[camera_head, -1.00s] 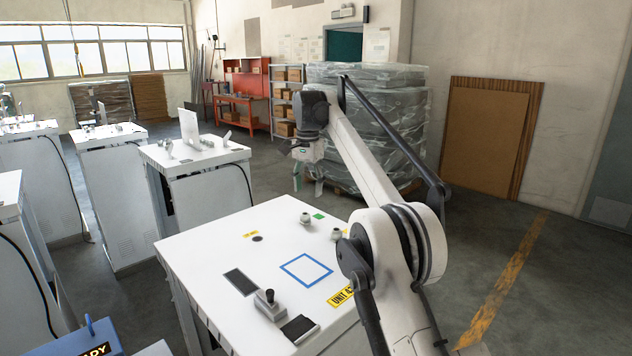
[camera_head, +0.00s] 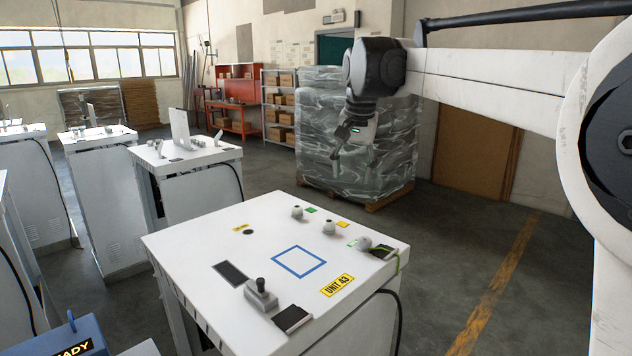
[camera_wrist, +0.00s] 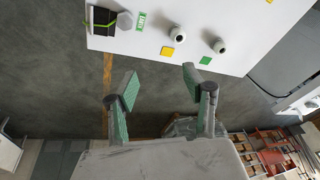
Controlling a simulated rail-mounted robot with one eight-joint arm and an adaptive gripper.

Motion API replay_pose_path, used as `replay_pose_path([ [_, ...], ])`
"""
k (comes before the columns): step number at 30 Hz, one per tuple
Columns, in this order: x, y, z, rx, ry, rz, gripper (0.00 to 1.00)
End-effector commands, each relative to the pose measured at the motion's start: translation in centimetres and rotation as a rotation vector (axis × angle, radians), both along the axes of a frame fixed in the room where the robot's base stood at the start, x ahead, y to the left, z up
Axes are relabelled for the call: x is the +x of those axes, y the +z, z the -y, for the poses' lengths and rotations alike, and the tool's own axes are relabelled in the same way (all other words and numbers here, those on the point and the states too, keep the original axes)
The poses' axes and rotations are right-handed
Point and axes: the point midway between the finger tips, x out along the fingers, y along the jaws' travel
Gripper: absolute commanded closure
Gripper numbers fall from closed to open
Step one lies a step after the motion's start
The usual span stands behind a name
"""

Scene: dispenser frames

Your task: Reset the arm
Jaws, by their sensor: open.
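My gripper (camera_head: 352,158) hangs from my raised arm in the head view, beyond the far right corner of the white Unit 43 cabinet (camera_head: 215,297), in front of the wrapped pallet. In the wrist view my gripper (camera_wrist: 160,88) has its two green-padded fingers spread wide apart, with nothing between them but the floor. The cabinet top (camera_wrist: 245,20) shows ahead of the fingertips in that view. My gripper touches nothing that I can see.
The cabinet top carries a joystick box (camera_head: 261,296), a blue square outline (camera_head: 299,262) and several small white knobs. A wrapped pallet stack (camera_head: 310,150) stands behind. More white cabinets (camera_head: 190,205) stand at left. The floor at right (camera_head: 450,250) is clear.

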Motion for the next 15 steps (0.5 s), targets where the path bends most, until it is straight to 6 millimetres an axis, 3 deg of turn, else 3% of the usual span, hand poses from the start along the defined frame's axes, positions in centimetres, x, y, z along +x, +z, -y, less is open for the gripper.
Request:
replay_pose_path([
  [8, -7.4, -1.9, 3.4, -0.017, 0.053, 0.073, 0.54],
  [15, -14.1, -4.8, 5.9, -0.039, 0.100, 0.136, 0.54],
])
